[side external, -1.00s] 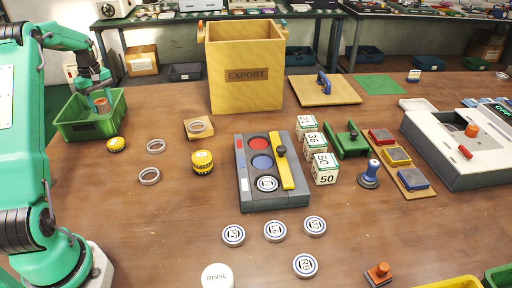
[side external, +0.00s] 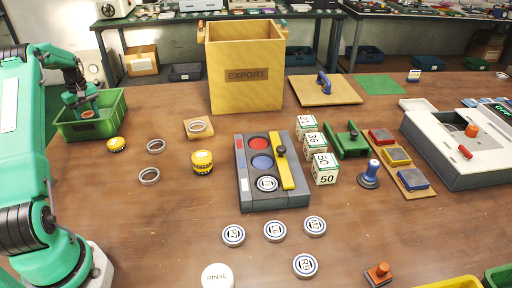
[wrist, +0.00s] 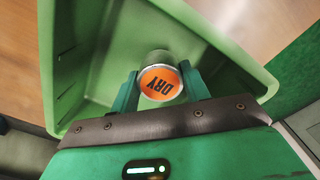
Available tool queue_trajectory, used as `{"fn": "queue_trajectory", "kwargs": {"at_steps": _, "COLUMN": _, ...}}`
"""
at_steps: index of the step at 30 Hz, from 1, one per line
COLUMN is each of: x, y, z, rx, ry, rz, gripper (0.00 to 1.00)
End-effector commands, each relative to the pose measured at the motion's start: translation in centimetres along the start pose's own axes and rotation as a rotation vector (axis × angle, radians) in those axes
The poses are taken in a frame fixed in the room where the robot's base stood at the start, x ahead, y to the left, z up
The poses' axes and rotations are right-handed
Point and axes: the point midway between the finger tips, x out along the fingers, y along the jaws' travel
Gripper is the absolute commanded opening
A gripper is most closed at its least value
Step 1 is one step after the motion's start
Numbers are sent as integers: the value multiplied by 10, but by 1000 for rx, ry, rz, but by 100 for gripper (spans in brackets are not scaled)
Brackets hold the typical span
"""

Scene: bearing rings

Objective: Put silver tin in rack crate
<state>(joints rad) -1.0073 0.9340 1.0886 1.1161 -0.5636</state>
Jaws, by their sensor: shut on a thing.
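The silver tin (side external: 87,115) has an orange top; in the wrist view the tin (wrist: 160,84) shows the word DRY on it and a silver rim. My gripper (side external: 88,112) is shut on it, one finger on each side, as the gripper (wrist: 159,90) in the wrist view shows. The green crate (side external: 92,131) stands at the left of the table, and the crate wall (wrist: 72,60) surrounds the tin in the wrist view. The tin is inside the crate, below rim level. I cannot tell whether it touches the floor, as its lower part is hidden.
A wooden EXPORT box (side external: 246,90) stands right of the crate. A dark tray (side external: 272,180) with coloured discs sits mid-table.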

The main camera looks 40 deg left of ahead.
Motion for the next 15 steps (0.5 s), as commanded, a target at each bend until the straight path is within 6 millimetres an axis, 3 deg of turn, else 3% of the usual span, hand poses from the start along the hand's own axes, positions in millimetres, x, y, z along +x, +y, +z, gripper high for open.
{"fn": "queue_trajectory", "kwargs": {"at_steps": 6, "x": 24, "y": 0, "z": 0, "rx": 0, "ry": -1, "rz": -1, "gripper": 22}}
{"fn": "queue_trajectory", "kwargs": {"at_steps": 15, "x": 27, "y": 0, "z": 0, "rx": 0, "ry": 0, "rz": 0, "gripper": 22}}
